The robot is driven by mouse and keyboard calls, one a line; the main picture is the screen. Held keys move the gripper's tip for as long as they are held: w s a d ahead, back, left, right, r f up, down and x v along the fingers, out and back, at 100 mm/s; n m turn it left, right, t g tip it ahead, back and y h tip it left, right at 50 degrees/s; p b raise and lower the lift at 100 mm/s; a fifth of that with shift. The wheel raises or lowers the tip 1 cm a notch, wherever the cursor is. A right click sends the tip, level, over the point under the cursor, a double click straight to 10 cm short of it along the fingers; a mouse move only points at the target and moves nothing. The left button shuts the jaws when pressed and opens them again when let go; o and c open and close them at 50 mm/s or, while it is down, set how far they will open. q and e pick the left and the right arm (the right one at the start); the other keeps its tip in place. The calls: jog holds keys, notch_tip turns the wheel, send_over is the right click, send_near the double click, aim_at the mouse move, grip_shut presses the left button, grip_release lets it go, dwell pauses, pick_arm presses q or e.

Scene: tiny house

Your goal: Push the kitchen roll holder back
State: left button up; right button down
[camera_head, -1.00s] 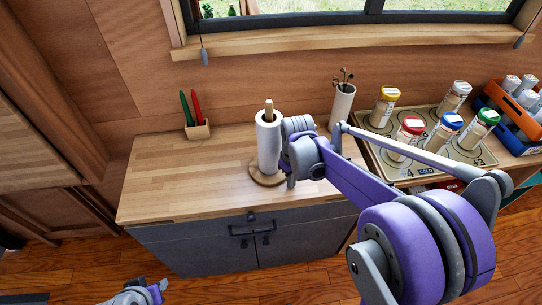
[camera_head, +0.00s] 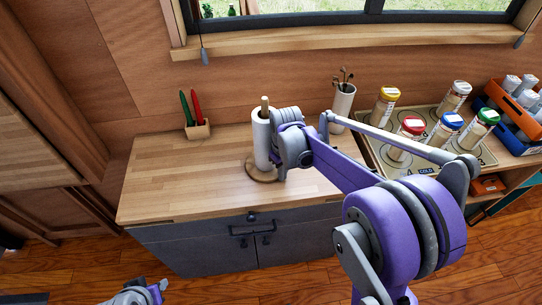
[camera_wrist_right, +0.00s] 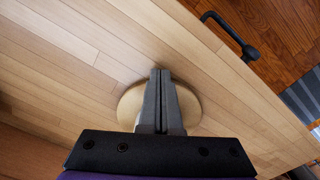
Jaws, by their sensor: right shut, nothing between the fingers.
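The kitchen roll holder (camera_head: 261,138) stands on the wooden counter, with a white roll around a wooden post and a round wooden base. My right gripper (camera_wrist_right: 160,74) is shut and empty. In the head view its wrist is close against the right side of the roll, and its fingertips are hidden there.
A small wooden holder (camera_head: 199,131) with green and red items stands behind left of the roll. A white utensil cup (camera_head: 343,99) stands behind right. Lidded jars (camera_head: 404,135) on a patterned tray (camera_head: 481,157) are further right. The counter's left part (camera_head: 165,185) is clear.

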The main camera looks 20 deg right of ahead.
jog(key=shift+w+a, duration=0.5)
jog(key=shift+w, duration=0.75)
jog(key=shift+w+a, duration=0.45)
jog(key=shift+w, duration=0.85)
jog(key=shift+w+a, duration=0.5)
jog(key=shift+w, duration=0.75)
jog(key=shift+w+a+p, duration=0.3)
jog(key=shift+w+a, duration=0.15)
jog(key=shift+w, duration=0.65)
jog(key=shift+w+a+p, duration=0.35)
jog(key=shift+w+a, duration=0.05)
jog(key=shift+w, duration=0.75)
jog(key=shift+w+a+p, duration=0.3)
jog(key=shift+w+a, duration=0.15)
jog(key=shift+w, duration=0.65)
jog(key=shift+s+d+b, duration=0.25)
jog(key=shift+s+d, duration=0.05)
jog(key=shift+s, duration=0.45)
jog(key=shift+s+d+b, duration=0.25)
jog(key=shift+s, duration=0.45)
notch_tip(320, 180, up, 8)
jog(key=p, duration=0.4)
